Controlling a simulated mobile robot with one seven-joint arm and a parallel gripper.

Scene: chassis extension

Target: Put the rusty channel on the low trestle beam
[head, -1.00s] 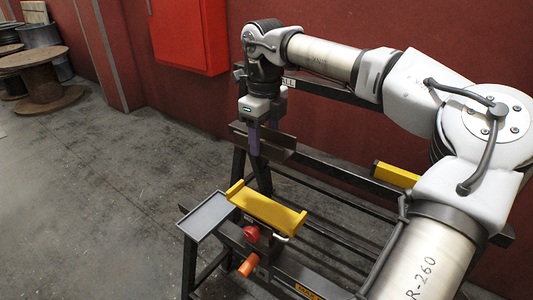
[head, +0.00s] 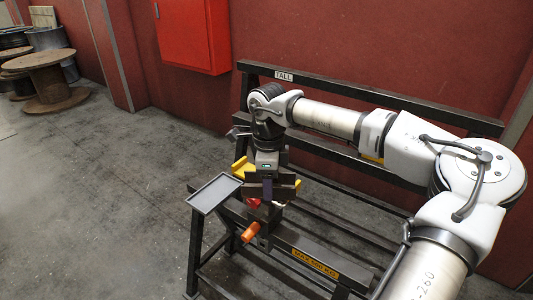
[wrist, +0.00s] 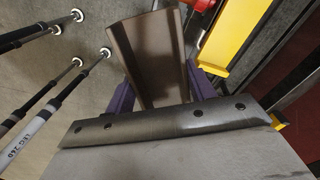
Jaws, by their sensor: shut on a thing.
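My gripper (head: 267,189) is shut on the rusty channel (head: 286,191), a short brown U-shaped piece. The wrist view shows the channel (wrist: 156,60) between the purple fingers (wrist: 161,98), its open side toward the camera. In the head view the gripper and channel are in front of the yellow piece and above the clamp area near the left end of the low trestle beam (head: 285,245). I cannot tell whether the channel touches anything below. The gripper hides part of the beam and clamp.
A yellow piece (head: 241,170) lies close behind the gripper; it also shows in the wrist view (wrist: 236,35). A grey tray (head: 214,193), a red knob (head: 253,203) and an orange handle (head: 250,232) are near. The tall beam (head: 350,88) stands behind.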

